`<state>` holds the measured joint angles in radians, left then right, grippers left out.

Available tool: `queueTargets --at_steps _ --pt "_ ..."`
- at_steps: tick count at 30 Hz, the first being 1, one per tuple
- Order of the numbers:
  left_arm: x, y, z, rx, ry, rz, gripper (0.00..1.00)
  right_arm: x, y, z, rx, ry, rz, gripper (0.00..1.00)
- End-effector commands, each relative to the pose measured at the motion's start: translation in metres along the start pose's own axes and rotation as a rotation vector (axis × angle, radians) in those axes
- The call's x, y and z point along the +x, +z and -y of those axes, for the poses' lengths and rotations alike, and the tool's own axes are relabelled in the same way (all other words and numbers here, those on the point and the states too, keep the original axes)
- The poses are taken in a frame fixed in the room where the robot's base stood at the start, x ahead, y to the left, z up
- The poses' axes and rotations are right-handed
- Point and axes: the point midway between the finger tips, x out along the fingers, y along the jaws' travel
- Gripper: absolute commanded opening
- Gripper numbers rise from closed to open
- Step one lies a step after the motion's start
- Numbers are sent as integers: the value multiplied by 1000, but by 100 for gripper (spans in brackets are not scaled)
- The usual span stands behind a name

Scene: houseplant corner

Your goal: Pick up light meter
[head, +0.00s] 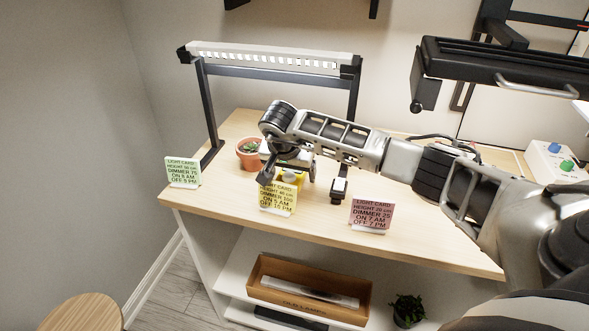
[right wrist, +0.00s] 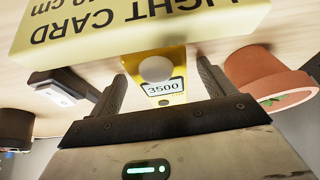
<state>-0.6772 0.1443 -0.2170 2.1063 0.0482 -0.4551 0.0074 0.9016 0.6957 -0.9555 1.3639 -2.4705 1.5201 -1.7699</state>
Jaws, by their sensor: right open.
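The light meter is yellow with a white dome and a small display reading 3500; in the right wrist view the light meter (right wrist: 161,72) lies between my fingers. In the head view only a yellow part of the light meter (head: 292,177) shows, partly hidden by my gripper and a yellow card. My right gripper (head: 289,177) is open, one finger on each side of the meter. In the right wrist view the open right gripper (right wrist: 163,88) shows gaps beside the meter and holds nothing. My left gripper is not in view.
A yellow light card (head: 277,199) stands just in front of the meter. A terracotta pot (head: 248,153) is close on the left, and a small dark device with a white label (head: 339,187) on the right. Pink (head: 372,215) and green (head: 183,172) cards stand along the table (head: 232,205) edge.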

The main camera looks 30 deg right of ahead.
Motion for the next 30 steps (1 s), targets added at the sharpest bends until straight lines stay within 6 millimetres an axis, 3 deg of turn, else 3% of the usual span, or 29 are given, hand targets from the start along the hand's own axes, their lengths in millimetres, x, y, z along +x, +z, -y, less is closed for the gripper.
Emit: queueTargets --at_steps 5,10,12,23,26,30 --pt "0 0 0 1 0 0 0 0 0 0 0 -1 0 79" --pt "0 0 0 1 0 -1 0 0 0 0 0 -1 0 32" --pt "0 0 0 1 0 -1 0 -1 -1 0 1 -2 -1 25" --pt "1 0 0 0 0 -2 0 -7 -4 1 1 -4 -4 25" --pt "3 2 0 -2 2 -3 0 -17 -8 1 2 -4 -5 25" --pt "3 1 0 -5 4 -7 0 -47 -9 -4 -2 -6 -6 25"
